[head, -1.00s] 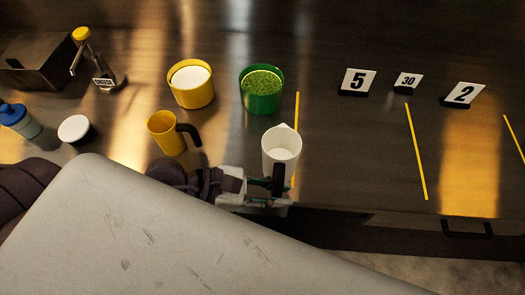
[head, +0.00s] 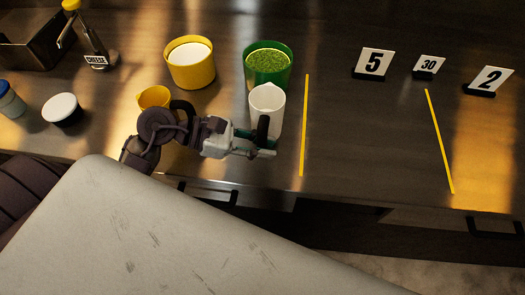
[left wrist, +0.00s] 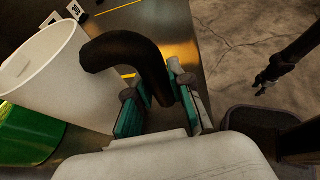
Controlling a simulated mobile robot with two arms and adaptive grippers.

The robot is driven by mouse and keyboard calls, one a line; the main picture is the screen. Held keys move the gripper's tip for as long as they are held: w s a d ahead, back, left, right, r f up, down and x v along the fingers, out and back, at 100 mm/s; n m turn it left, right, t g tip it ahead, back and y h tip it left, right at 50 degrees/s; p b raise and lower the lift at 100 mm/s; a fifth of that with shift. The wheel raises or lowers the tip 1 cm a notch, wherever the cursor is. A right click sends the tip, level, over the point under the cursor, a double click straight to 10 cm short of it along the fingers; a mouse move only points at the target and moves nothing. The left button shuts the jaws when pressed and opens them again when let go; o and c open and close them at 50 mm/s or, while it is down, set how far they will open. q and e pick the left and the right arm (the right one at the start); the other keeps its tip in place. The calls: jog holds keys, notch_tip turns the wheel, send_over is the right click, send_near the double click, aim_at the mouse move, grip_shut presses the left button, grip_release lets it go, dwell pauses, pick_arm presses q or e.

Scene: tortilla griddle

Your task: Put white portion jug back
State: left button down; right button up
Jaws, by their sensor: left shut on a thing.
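The white portion jug (head: 266,98) is upright in front of the green tub (head: 279,53), partly overlapping it in the head view. My left gripper (head: 266,144) is shut on the jug's black handle (head: 263,130). In the left wrist view the handle (left wrist: 126,46) passes between the teal finger pads, with the white jug (left wrist: 55,80) to the left. I cannot tell whether its base touches the counter. A dark arm, apparently mine, ends in my right gripper (left wrist: 264,82) at the right of the left wrist view, too small to read its jaws.
A yellow tub (head: 190,76) with white contents stands left of the green tub. A yellow jug (head: 153,96) is partly hidden behind my left arm. Bare counter (head: 370,130) lies right, beyond a yellow line (head: 305,125).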

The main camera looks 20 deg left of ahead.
pick_arm(q)
notch_tip(320, 180, down, 3)
jog(key=shift+r, duration=0.15)
jog(key=shift+f, duration=0.25)
jog(key=c, duration=1.1)
grip_release()
jog(key=shift+o, duration=0.2)
jog(key=shift+r, duration=0.1)
